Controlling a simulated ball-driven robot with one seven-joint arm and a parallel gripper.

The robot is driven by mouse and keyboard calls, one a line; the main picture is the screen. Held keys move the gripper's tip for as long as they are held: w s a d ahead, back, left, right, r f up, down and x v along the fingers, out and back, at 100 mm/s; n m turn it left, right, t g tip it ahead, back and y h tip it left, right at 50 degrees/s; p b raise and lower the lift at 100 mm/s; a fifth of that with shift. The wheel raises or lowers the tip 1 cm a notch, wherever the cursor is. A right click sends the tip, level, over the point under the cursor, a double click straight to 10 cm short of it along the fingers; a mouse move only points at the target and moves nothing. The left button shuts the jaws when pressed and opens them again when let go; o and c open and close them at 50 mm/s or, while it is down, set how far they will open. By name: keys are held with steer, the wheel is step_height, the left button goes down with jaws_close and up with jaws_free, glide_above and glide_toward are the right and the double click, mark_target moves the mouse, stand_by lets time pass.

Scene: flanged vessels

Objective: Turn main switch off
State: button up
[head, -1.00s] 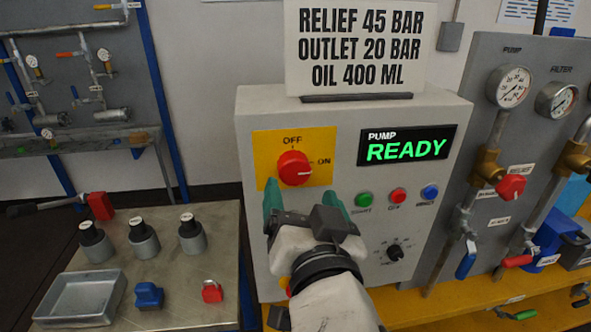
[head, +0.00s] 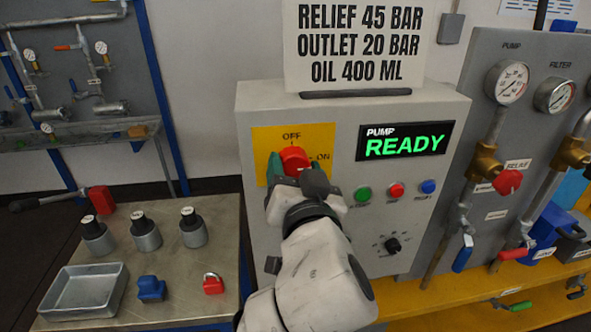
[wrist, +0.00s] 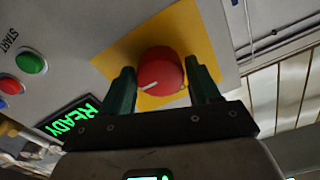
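The main switch is a red rotary knob (head: 293,159) on a yellow plate (head: 262,140) marked OFF at the top and ON at the right, on the grey pump cabinet's front. It also shows in the wrist view (wrist: 160,70), where its white mark points toward the display side, the ON side. My gripper (wrist: 163,82) is at the knob with its green fingers apart, one on each side. A small gap seems to show at the left finger; firm contact cannot be told. In the head view my gripper (head: 291,168) hides the knob's lower part.
The display (head: 405,140) reads READY. Green, red and blue buttons (head: 396,190) and a black dial (head: 392,245) sit below it. A bench (head: 200,285) with a tray and several fittings stands left. A gauge panel (head: 525,130) stands right.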

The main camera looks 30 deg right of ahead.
steer(key=c, duration=0.6)
steer(key=shift+c, duration=0.2)
steer(key=n+p, duration=0.2)
steer(key=n, duration=0.2)
steer(key=shift+r+n, duration=0.1)
steer(key=shift+n, duration=0.2)
steer(key=n+p, duration=0.2)
steer(key=n, duration=0.2)
steer(key=shift+n, duration=0.3)
steer(key=n+p, duration=0.3)
steer(key=n, duration=0.3)
steer(key=shift+p, duration=0.3)
steer(key=shift+n+p, duration=0.8)
steer(key=shift+n, duration=0.6)
